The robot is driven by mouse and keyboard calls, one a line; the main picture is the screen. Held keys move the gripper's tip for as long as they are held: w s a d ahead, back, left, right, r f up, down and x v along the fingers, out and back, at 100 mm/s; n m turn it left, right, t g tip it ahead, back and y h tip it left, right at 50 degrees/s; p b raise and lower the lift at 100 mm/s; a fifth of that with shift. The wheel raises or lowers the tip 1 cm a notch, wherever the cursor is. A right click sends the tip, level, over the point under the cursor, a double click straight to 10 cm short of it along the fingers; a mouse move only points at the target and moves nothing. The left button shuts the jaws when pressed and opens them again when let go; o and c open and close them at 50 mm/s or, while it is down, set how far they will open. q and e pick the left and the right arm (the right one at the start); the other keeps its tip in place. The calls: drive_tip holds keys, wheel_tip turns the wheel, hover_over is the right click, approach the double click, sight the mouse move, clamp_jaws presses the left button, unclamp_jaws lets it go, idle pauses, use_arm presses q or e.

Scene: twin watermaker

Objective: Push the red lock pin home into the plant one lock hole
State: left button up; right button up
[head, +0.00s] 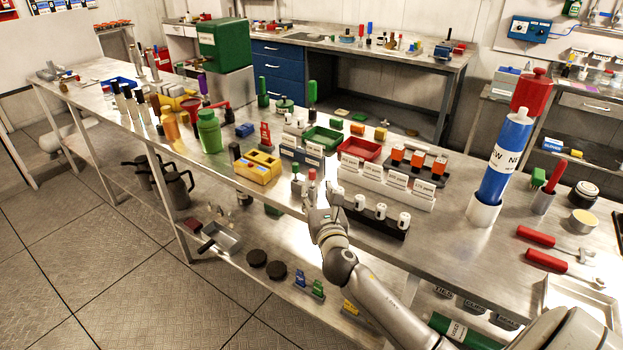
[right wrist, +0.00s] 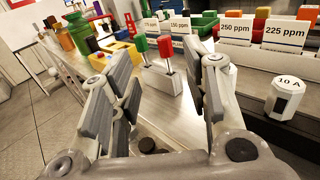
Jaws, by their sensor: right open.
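A red lock pin (right wrist: 165,52) stands upright in a small white block (right wrist: 160,80), beside a green pin (right wrist: 140,50). In the head view the red pin (head: 312,176) and the green pin (head: 296,174) stand near the bench's front edge. How deep the red pin sits is hard to judge, and I cannot make out a lock hole or a plant one label. My right gripper (head: 322,202) is open and empty; in the right wrist view its fingers (right wrist: 158,65) spread to either side of the block, apart from the pins. My left gripper is out of view.
A yellow block (head: 258,167) lies left of the pins. A black rack with white knobs (head: 376,215) and white ppm label stands (head: 388,184) are close on the right. A tall blue and red cylinder (head: 507,150) stands further right. The bench edge runs below my gripper.

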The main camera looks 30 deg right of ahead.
sight(313, 173)
drive_tip(key=x, duration=0.5)
drive_tip(key=shift+d+x, duration=0.15)
drive_tip(key=shift+x, duration=1.3)
drive_tip(key=shift+d+x, duration=0.1)
drive_tip(key=shift+x, duration=1.35)
drive_tip(key=shift+s, duration=0.15)
clamp_jaws()
